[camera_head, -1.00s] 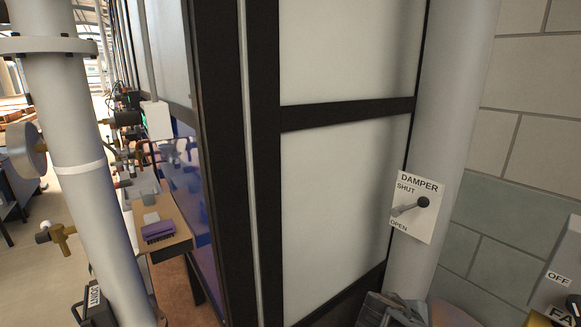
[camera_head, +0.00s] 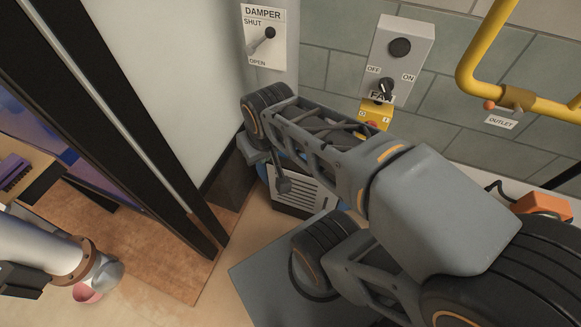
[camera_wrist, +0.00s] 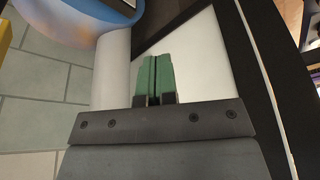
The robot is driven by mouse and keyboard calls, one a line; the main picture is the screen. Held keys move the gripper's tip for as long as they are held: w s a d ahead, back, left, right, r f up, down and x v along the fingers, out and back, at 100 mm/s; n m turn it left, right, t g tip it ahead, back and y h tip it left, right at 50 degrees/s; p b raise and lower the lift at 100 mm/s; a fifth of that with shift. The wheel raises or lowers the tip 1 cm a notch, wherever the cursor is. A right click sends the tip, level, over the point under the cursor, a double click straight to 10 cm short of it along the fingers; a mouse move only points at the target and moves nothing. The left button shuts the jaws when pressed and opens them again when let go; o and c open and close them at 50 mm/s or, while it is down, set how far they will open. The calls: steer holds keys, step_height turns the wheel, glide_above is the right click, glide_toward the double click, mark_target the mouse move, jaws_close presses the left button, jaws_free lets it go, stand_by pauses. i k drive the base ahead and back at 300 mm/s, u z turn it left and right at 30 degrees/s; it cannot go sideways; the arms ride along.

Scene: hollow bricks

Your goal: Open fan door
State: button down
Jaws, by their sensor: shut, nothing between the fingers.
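In the head view, a grey wall box (camera_head: 408,42) labelled FAN carries a black knob (camera_head: 387,88) between OFF and ON. I see no part marked as a fan door and cannot tell which part is meant. A vented pale box (camera_head: 300,190) stands low behind my arm, partly covered by it. A white panel (camera_head: 185,75) in a black frame is at the left; the wrist view shows a similar panel (camera_wrist: 195,62). My gripper (camera_wrist: 153,58) has green fingers together with nothing between them, apparently in front of the panel. I cannot make it out clearly in the head view.
A DAMPER plate (camera_head: 264,38) with a lever is on the white duct. A yellow pipe (camera_head: 468,70) runs down the tiled wall. An orange object (camera_head: 542,204) sits at right. A white pipe (camera_head: 40,247) is at lower left. Some floor beside the black frame is bare.

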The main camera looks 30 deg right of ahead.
mark_target(307, 194)
steer(key=u, duration=0.75)
steer(key=k, duration=0.75)
